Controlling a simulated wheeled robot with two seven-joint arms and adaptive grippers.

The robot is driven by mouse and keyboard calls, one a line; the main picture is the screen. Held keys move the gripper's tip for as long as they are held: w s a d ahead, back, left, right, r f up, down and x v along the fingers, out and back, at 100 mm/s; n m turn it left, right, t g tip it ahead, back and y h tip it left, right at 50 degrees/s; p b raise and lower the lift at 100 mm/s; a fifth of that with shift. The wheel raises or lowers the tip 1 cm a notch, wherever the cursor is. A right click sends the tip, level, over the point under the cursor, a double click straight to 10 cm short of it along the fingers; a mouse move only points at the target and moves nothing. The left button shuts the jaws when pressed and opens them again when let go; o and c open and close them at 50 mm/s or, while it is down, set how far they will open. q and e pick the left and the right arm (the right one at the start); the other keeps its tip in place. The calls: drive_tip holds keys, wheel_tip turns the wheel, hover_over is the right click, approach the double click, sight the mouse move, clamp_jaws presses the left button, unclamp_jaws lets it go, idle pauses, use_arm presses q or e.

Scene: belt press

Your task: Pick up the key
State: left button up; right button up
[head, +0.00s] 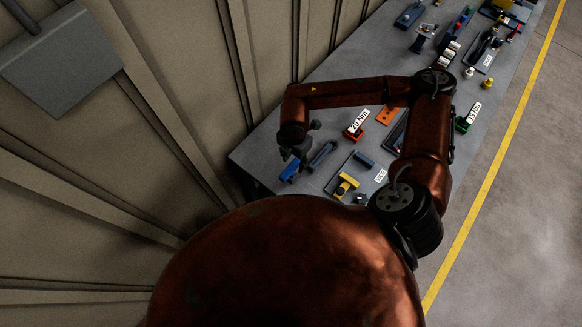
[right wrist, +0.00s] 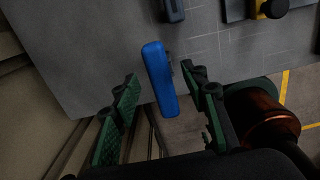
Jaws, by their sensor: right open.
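A blue bar-shaped piece (head: 290,172), which may be the key, is at the near end of the grey bench. In the right wrist view the blue piece (right wrist: 159,80) has rounded ends and a small dark part on its right side. My right gripper (head: 297,155) is over that end of the bench. In the right wrist view its green-padded fingers (right wrist: 165,95) are apart, one on each side of the blue piece, with visible gaps. I cannot tell its height above the piece. My left gripper is not in view.
The grey bench (head: 270,142) also holds a dark tool (head: 322,155), a yellow piece (head: 345,185), a red block labelled 20 Nm (head: 354,132) and a green block labelled 15 Nm (head: 462,124). A ribbed wall (head: 190,75) stands to the left; open floor (head: 530,200) lies right.

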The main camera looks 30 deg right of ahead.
sight(293, 165)
drive_tip(key=shift+w+a+f, duration=0.15)
drive_tip(key=shift+w+f, duration=0.1)
drive_tip(key=shift+f, duration=0.5)
drive_tip(key=shift+s+f, duration=0.35)
drive_tip(key=shift+f, duration=0.3)
drive_tip(key=shift+w, duration=0.2)
drive_tip(key=shift+s+f, duration=0.1)
drive_tip(key=shift+s, duration=0.05)
drive_tip(key=shift+f, duration=0.15)
drive_tip(key=shift+c, duration=0.2)
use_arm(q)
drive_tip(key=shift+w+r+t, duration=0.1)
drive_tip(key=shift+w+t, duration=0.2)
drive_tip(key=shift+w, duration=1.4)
use_arm(e)
clamp_jaws()
